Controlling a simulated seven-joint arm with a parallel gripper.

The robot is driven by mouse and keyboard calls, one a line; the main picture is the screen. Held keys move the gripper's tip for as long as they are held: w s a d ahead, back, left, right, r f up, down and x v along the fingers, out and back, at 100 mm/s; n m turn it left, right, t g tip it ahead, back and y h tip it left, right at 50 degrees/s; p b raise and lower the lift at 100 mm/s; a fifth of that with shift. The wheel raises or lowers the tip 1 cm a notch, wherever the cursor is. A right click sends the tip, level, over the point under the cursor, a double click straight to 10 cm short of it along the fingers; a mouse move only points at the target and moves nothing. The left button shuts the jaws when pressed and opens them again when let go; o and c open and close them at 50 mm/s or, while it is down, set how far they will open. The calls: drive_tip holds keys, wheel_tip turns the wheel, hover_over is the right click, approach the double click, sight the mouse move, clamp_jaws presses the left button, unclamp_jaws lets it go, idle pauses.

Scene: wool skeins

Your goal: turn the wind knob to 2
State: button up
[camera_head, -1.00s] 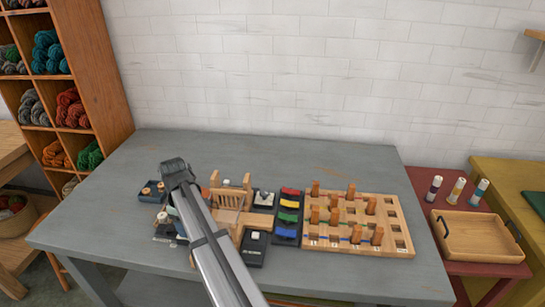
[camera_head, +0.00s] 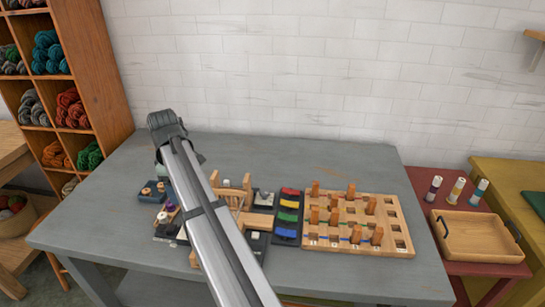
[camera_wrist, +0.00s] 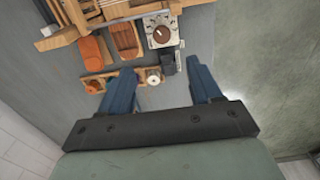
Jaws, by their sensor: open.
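A round brown-red knob (camera_wrist: 161,33) sits on a pale square dial plate with marks around it, near the top middle of the wrist view. I take it for the wind knob; its setting is too small to read. My gripper (camera_wrist: 160,68) has its two blue-grey fingers spread apart, with nothing held between them. The knob lies beyond the fingertips in that view, apart from them. In the head view my gripper is raised over the left back part of the table, and my arm hides part of the equipment below.
A small pale round piece (camera_wrist: 153,76) on a wooden strip shows between the fingers, with orange-brown pieces (camera_wrist: 95,50) beside it. The grey table (camera_head: 330,160) has a pegboard (camera_head: 398,225) and coloured blocks (camera_head: 289,216). The table's back is clear.

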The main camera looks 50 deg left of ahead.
drive_tip(key=shift+m+t+y, duration=0.5)
drive_tip(key=shift+m+t, duration=0.1)
drive_tip(key=shift+m, duration=0.1)
drive_tip(key=w, duration=1.6)
drive_tip(key=shift+w+d+f, duration=0.15)
drive_tip(key=shift+w+d, duration=0.05)
drive_tip(key=shift+w, duration=0.15)
drive_tip(key=w+d+m+t, duration=0.1)
drive_tip(key=w+d, duration=0.2)
drive_tip(key=w, duration=1)
drive_tip(key=shift+w, duration=0.4)
